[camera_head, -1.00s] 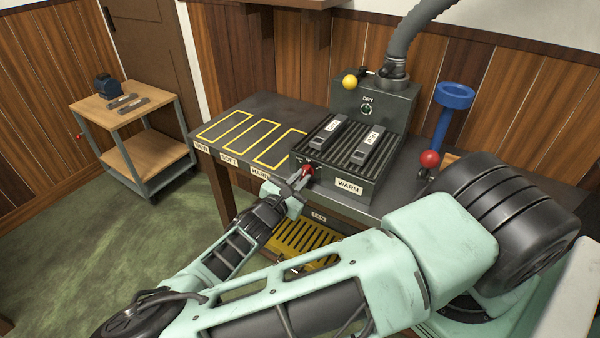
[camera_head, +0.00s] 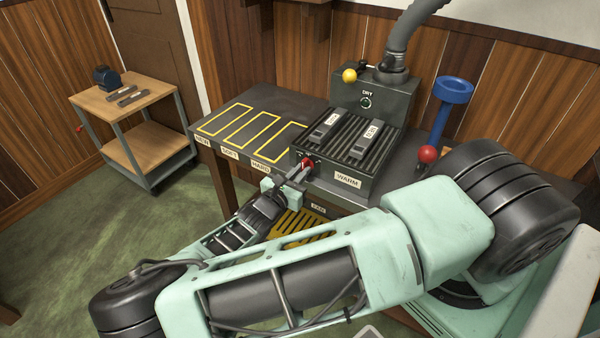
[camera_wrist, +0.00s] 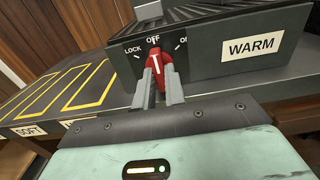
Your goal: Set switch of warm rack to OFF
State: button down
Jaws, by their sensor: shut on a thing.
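The warm rack (camera_head: 345,165) is a dark ribbed box with a WARM label on the table; its front also shows in the wrist view (camera_wrist: 211,65). Its switch is a red knob (camera_wrist: 158,65) on the front left, with LOCK, OFF and ON marked around it. The white line on the knob points up, close to OFF. My gripper (camera_wrist: 160,82) is shut on the knob, one finger on each side. In the head view, my gripper (camera_head: 297,174) reaches the red knob (camera_head: 307,162) from the lower left, and the fingers partly cover it.
Two labelled blocks (camera_head: 326,126) lie on the rack's ribs. A dry unit (camera_head: 372,104) with a yellow-knobbed lever and hose stands behind. Yellow-outlined slots (camera_head: 240,128) lie left on the table. A blue cup-topped post (camera_head: 447,108) stands right. A wooden cart (camera_head: 130,95) is far left.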

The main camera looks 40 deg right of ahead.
jog(key=c, duration=1.5)
grip_release()
jog(key=shift+o, duration=0.2)
jog(key=b+v, duration=0.3)
jog(key=v, duration=1.4)
jog(key=shift+a, duration=0.2)
